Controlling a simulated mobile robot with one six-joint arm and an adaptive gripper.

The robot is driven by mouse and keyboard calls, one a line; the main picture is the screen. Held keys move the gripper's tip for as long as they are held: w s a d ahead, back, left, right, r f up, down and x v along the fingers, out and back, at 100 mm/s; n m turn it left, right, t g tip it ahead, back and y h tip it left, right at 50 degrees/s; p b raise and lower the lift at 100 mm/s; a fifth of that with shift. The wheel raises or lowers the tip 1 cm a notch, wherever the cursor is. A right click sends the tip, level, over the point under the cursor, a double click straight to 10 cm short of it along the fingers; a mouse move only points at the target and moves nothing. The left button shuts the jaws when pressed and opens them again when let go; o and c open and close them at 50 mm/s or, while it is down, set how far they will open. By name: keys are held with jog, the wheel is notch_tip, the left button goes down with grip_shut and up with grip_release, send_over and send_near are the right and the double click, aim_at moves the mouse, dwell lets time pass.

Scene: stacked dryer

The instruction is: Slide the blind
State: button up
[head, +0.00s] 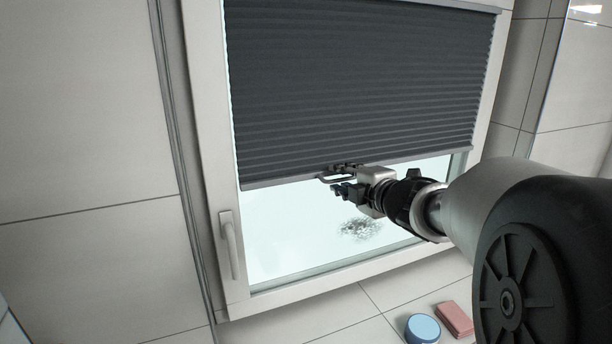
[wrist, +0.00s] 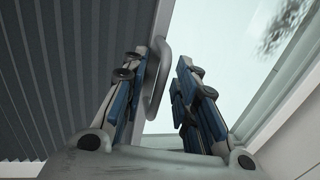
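The dark grey pleated blind (head: 360,80) covers the upper part of the window, and its light bottom rail (head: 275,181) hangs across the pane. A small looped handle (head: 330,179) sits on that rail near its middle. My gripper (head: 345,182) is at the handle, with its fingers reaching from the right. In the wrist view my gripper (wrist: 163,82) is open. The handle (wrist: 158,75) shows in the gap between the fingers, close beside the left finger and apart from the right one. Whether the left finger touches it I cannot tell.
The white window frame (head: 208,150) surrounds the blind, with a window lever (head: 230,245) at its lower left. The bright pane (head: 290,235) is uncovered below the rail. A blue round object (head: 422,328) and a pink block (head: 455,318) lie below the window.

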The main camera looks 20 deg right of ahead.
jog(key=shift+s, duration=0.2)
jog(key=shift+c, duration=0.3)
jog(key=shift+w, duration=0.1)
grip_shut()
